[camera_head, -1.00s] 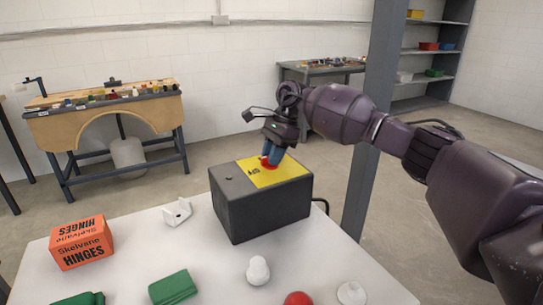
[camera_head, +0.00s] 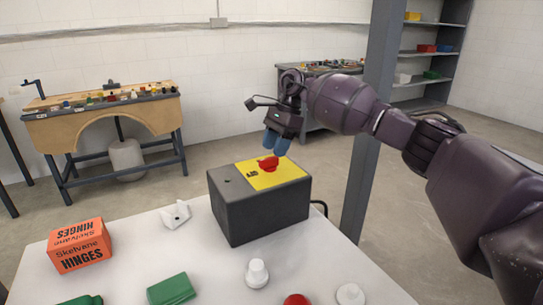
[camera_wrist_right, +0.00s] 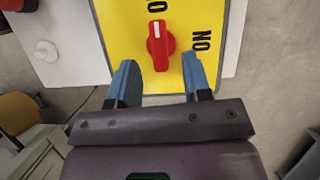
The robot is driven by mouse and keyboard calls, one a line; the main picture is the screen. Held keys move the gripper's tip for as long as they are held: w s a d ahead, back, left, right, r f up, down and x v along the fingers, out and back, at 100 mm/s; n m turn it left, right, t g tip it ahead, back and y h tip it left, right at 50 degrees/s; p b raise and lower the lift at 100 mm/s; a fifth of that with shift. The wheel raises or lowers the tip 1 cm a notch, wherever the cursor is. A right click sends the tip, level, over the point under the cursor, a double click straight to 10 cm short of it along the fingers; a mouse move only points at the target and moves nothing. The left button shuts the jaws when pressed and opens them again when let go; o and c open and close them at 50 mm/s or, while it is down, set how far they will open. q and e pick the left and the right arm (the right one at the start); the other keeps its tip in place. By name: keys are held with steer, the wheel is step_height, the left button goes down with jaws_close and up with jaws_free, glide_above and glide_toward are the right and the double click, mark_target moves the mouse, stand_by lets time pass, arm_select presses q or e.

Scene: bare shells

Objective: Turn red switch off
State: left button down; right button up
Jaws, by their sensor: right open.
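The red switch (camera_head: 268,163) is a rotary knob on a yellow plate (camera_head: 288,173) on top of a dark grey box (camera_head: 262,213). In the right wrist view the knob (camera_wrist_right: 160,45) stands with its white-marked end toward the top of the picture. One black label reads ON at the right; another at the top edge is cut off. My right gripper (camera_head: 276,150) is above the switch, apart from it, with two blue fingers spread and empty. In the right wrist view its fingertips (camera_wrist_right: 158,62) lie either side of the knob's lower part. My left gripper is not in view.
The box stands on a white table (camera_head: 215,262). An orange hinges box (camera_head: 80,247), a white bracket (camera_head: 176,214), a green block (camera_head: 171,289), a white knob (camera_head: 257,273) and a red ball-like thing (camera_head: 297,300) lie around it. A grey post (camera_head: 372,130) stands behind at right.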

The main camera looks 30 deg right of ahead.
steer(key=v, duration=0.7)
stand_by(0.4)
